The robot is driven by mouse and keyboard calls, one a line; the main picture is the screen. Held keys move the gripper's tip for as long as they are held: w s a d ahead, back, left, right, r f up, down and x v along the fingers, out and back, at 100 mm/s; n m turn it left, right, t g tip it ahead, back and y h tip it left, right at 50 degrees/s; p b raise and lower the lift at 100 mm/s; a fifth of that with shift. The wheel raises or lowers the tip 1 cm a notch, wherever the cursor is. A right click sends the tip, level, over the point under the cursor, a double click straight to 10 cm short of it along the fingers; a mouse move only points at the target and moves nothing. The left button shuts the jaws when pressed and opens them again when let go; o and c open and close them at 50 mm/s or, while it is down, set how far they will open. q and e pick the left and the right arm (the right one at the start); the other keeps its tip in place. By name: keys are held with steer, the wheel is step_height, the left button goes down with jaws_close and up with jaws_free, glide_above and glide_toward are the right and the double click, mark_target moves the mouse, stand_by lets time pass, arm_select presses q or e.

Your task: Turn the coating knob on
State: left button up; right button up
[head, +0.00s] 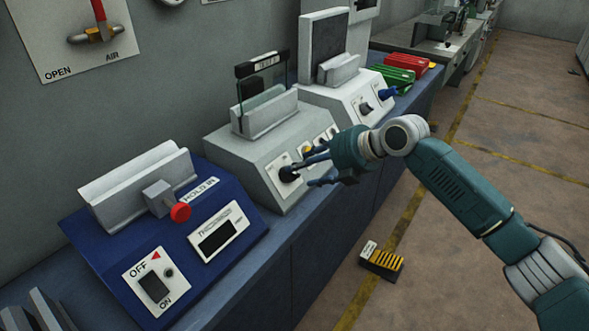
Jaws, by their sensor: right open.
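A grey machine (243,153) stands in the middle of the bench, with a dark round knob (287,174) on a white plate on its sloped front. No label naming the coating knob is readable. My right gripper (305,174) comes in from the right and is open, with its dark fingers close in front of this knob. I cannot tell whether a finger touches the knob. The fingers and hand partly hide the other controls on that front. My left gripper is out of view.
A blue machine (100,246) with an OFF/ON switch (154,286) and a red-knobbed lever (180,212) stands at the left. Another grey machine (345,97) with a dark knob (365,108) stands behind. Green (391,78) and red (408,63) items lie farther back. The aisle floor is mostly open.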

mark_target(297, 174)
steer(key=x, duration=0.4)
steer(key=shift+w, duration=0.1)
steer(key=shift+w+a+f+p, duration=0.25)
steer(key=shift+a+f+p, duration=0.05)
steer(key=shift+f, duration=0.1)
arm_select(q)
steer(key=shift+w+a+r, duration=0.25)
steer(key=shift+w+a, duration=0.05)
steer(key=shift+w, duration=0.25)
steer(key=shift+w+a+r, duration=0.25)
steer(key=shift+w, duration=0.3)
arm_select(e)
steer(key=c, duration=1.1)
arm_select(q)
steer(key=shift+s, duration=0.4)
